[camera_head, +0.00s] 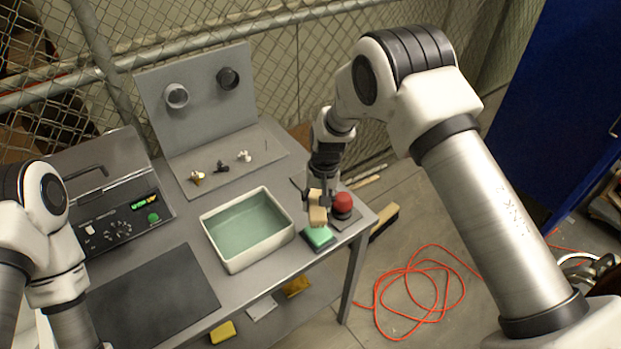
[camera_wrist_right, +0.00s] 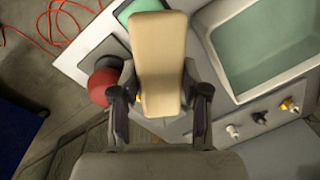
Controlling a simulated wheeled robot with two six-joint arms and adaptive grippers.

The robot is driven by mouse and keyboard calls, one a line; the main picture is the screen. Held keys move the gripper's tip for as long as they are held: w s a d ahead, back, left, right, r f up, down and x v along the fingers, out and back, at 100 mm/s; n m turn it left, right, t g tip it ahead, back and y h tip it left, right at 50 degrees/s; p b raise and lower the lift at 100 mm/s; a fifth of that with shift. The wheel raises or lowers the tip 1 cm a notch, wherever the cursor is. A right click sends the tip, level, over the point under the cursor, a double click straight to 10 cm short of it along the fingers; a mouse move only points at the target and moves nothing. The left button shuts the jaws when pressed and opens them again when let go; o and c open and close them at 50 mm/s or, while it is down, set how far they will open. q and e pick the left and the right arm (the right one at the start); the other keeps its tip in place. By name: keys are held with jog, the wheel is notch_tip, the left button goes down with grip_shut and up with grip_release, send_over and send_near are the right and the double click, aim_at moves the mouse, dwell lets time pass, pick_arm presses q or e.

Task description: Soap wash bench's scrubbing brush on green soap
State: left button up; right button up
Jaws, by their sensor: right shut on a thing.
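My right gripper (camera_head: 318,196) is shut on the scrubbing brush (camera_head: 317,214), a tan wooden block, at the right end of the bench. In the right wrist view the brush (camera_wrist_right: 160,55) lies lengthwise between the two dark fingers of the gripper (camera_wrist_right: 160,98); its bristles are hidden. The green soap (camera_head: 318,237) lies on a dark pad just in front of and below the brush in the head view. The soap (camera_wrist_right: 138,9) also shows past the brush's far end in the right wrist view, partly covered. I cannot tell whether they touch. My left gripper is out of view.
A red dome (camera_head: 342,203) stands close beside the brush. A white basin (camera_head: 231,267) of greenish water is left of the soap. A grey control case (camera_head: 115,220) and dark mat (camera_head: 150,296) lie farther left. An orange cable (camera_head: 412,290) lies on the floor.

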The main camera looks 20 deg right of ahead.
aim_at(322, 213)
jog(key=shift+s+f, duration=0.1)
jog(key=shift+f, duration=0.05)
jog(key=s+b, duration=0.1)
jog(key=s+f+b, duration=0.1)
jog(key=s, duration=0.1)
jog(key=shift+s+f+b, duration=0.15)
jog(key=shift+s+b, duration=0.1)
jog(key=shift+b, duration=0.05)
jog(key=w+f, duration=0.1)
jog(key=w+f+b, duration=0.1)
jog(key=f, duration=0.1)
jog(key=shift+f, duration=0.25)
jog(key=shift+s+r, duration=0.4)
jog(key=shift+s, duration=0.1)
jog(key=shift+w+f, duration=0.2)
jog(key=shift+w, duration=0.1)
pick_arm(q)
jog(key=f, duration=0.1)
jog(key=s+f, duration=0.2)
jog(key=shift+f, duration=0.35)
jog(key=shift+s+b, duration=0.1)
jog(key=shift+b, duration=0.2)
pick_arm(e)
jog(key=shift+s, duration=0.15)
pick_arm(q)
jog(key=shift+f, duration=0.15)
pick_arm(e)
jog(key=shift+f, duration=0.25)
